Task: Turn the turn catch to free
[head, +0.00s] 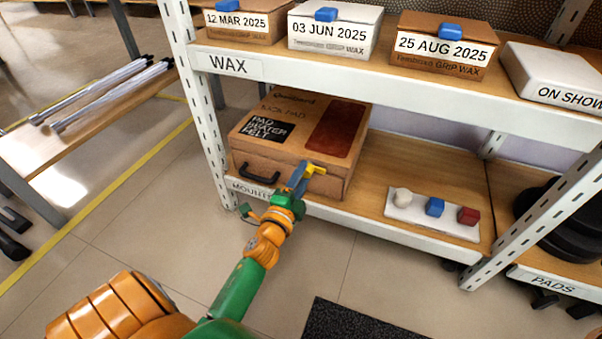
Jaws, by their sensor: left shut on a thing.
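A brown box (290,125) with a dark red panel on its lid and a black handle (254,176) on its front stands on the lower shelf. A yellow piece (316,168), which looks like the turn catch, shows at the box's front upper edge. My left gripper (300,176) reaches up to the box front with its fingers at the yellow piece, shut on it. The fingers hide part of the catch, so its exact angle is hard to tell. My right gripper is not in view.
A white tray (460,228) with a white, a blue and a red piece lies right of the box. The upper shelf (350,75) with dated wax boxes overhangs it. A white upright (204,110) stands at left. The floor in front is mostly clear.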

